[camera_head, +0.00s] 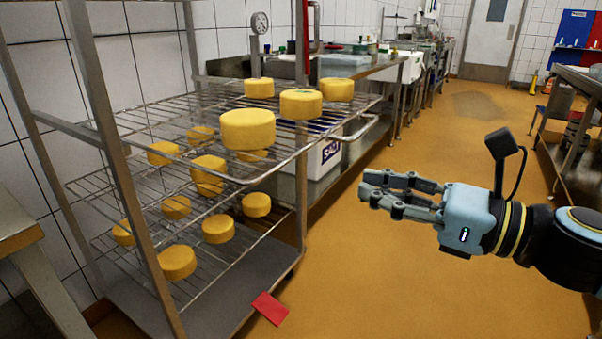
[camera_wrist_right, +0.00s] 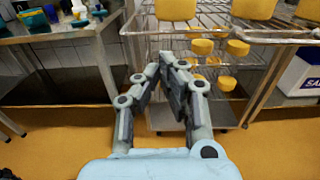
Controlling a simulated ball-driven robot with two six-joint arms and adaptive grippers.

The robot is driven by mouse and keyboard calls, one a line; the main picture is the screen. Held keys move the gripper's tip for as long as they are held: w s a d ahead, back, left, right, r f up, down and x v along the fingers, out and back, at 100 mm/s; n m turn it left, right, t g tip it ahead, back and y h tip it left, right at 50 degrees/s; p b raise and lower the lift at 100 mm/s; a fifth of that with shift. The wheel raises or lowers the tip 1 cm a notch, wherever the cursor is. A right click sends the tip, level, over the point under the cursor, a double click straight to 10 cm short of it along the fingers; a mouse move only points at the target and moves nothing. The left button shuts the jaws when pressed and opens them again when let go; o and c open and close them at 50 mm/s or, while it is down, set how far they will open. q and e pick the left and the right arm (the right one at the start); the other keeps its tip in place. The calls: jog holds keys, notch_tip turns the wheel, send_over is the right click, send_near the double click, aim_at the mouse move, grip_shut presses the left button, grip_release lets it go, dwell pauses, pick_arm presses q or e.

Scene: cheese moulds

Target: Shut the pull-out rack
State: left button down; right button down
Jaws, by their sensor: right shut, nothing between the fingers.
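The pull-out rack (camera_head: 276,172) is the top wire shelf of a metal rack stand, with several yellow cheese wheels (camera_head: 247,129) on it. It sticks out past the stand's front post (camera_head: 301,200) towards the aisle. A bar handle (camera_head: 349,137) shows on its outer edge. My right gripper (camera_head: 366,188) is shut and empty, to the right of the rack and apart from it. In the right wrist view the closed fingertips (camera_wrist_right: 167,60) point towards the rack (camera_wrist_right: 262,40), which is beyond them. My left gripper is not in view.
Lower wire shelves (camera_head: 190,215) hold more cheese wheels. A white salt bin (camera_head: 322,158) stands behind the stand. A red card (camera_head: 270,308) lies by its base. A steel table (camera_head: 580,85) stands at far right. The orange floor between is clear.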

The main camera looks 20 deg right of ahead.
aim_at(285, 165)
jog(key=p+x, duration=0.3)
jog(key=x, duration=0.7)
jog(key=shift+r, duration=0.1)
jog(key=shift+x, duration=0.85)
jog(key=shift+w, duration=0.1)
